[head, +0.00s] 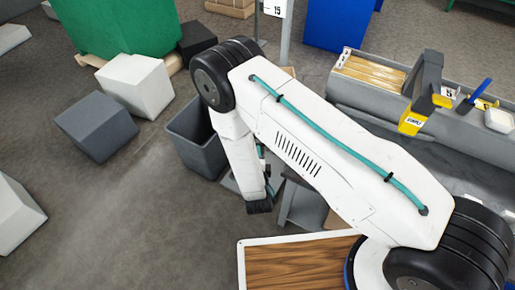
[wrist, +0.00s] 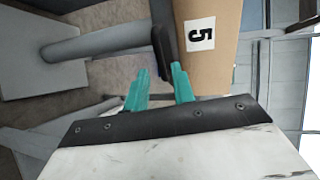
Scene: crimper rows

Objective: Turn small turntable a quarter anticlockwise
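No small turntable can be made out in either view. In the wrist view my gripper (wrist: 160,68) shows two teal fingers standing apart. A dark upright piece (wrist: 160,48) shows between and just beyond the fingertips. I cannot tell whether the fingers touch it or what it belongs to. A brown cardboard box (wrist: 207,72) with a white label marked 5 is just beyond the right finger. In the head view my arm reaches down past the grey bin, and its lower end hides most of the gripper and what is near it.
In the head view a grey open bin (head: 196,140) stands beside my arm. Grey (head: 97,126) and white (head: 136,84) blocks lie at left. A grey bench (head: 450,124) with a yellow-and-grey tool (head: 425,88) is at right. The floor at lower left is mostly clear.

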